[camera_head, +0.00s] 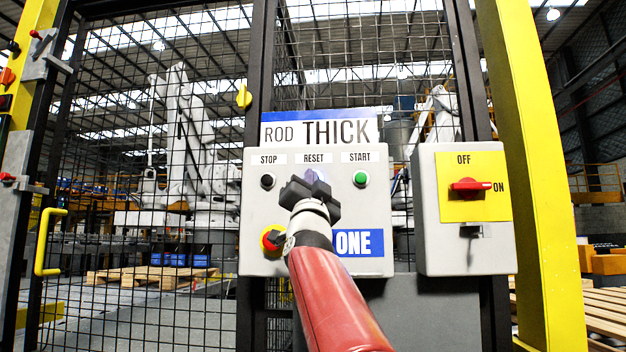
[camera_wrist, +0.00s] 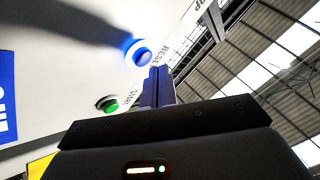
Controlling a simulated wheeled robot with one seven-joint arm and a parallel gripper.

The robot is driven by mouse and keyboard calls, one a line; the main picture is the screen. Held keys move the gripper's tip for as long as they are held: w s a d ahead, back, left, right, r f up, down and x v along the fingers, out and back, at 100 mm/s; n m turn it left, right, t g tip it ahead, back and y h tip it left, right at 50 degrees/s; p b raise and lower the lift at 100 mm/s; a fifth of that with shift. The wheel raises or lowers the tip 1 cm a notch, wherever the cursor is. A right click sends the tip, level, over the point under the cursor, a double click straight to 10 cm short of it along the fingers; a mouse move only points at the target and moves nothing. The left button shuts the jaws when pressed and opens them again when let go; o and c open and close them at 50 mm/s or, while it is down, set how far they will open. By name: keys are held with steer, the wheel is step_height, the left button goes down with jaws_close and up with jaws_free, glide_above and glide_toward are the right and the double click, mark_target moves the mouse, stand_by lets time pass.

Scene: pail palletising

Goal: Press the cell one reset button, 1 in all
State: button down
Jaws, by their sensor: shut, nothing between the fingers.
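The grey control box (camera_head: 256,213) carries a blue sign ending in ONE (camera_head: 360,243) and labels STOP, RESET and START. The reset button (camera_wrist: 138,53) is a round blue button, lit, with a blue glow around it in the wrist view. In the head view my gripper mostly covers it; only a purplish patch shows under its label. My gripper (camera_head: 312,181) is shut and empty in front of the box. Its fingertips (camera_wrist: 158,72) appear just beside the reset button in the wrist view. I cannot tell whether they touch it.
The green start button (camera_head: 360,178) is right of the reset, the black stop button (camera_head: 267,181) left. A red and yellow knob (camera_head: 271,240) sits below. A switch box with a red handle (camera_head: 468,187) stands to the right. Mesh fence (camera_head: 90,200) surrounds the panel.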

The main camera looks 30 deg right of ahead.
steer(key=shift+w+d, duration=0.1)
steer(key=shift+w+d, duration=0.15)
steer(key=shift+w, duration=0.1)
steer(key=shift+w+d+p, duration=0.3)
steer(key=shift+w+p, duration=0.1)
stand_by(0.9)
stand_by(0.4)
steer(key=shift+s+a+b, duration=0.4)
steer(key=shift+s+a, duration=0.1)
steer(key=shift+s, duration=0.25)
steer(key=shift+s+a+b, duration=0.35)
steer(key=shift+s+a, duration=0.35)
steer(key=shift+s, duration=0.35)
steer(key=shift+s+a+b, duration=0.3)
steer(key=shift+s+a, duration=0.4)
steer(key=shift+s, duration=0.35)
